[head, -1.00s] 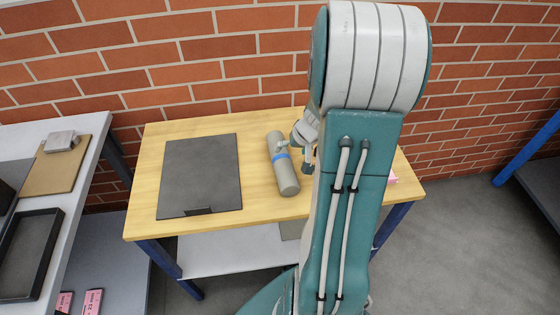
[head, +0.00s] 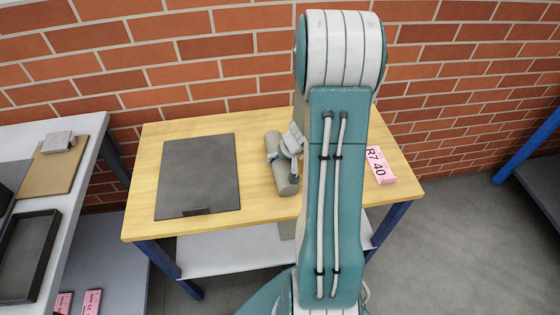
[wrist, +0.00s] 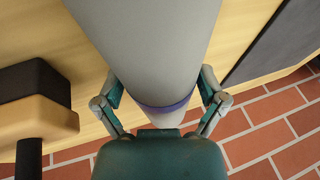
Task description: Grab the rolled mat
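The rolled mat (head: 287,184) is a grey cylinder lying on the wooden-topped table (head: 150,180), right of a dark flat panel. A blue band around it is mostly hidden by my gripper (head: 281,153) in the head view. In the wrist view the mat (wrist: 150,40) fills the space between the two fingers of my gripper (wrist: 160,85), with its blue-violet band (wrist: 160,112) close to the palm. The fingers are spread, one on each side of the mat. I cannot tell whether they touch it. The mat still rests on the table.
The dark panel (head: 200,175) lies left of the mat. A pink label block (head: 380,166) sits at the table's right side. A brick wall (head: 200,60) stands behind. A white bench (head: 70,170) with a clipboard and dark tray is at the left.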

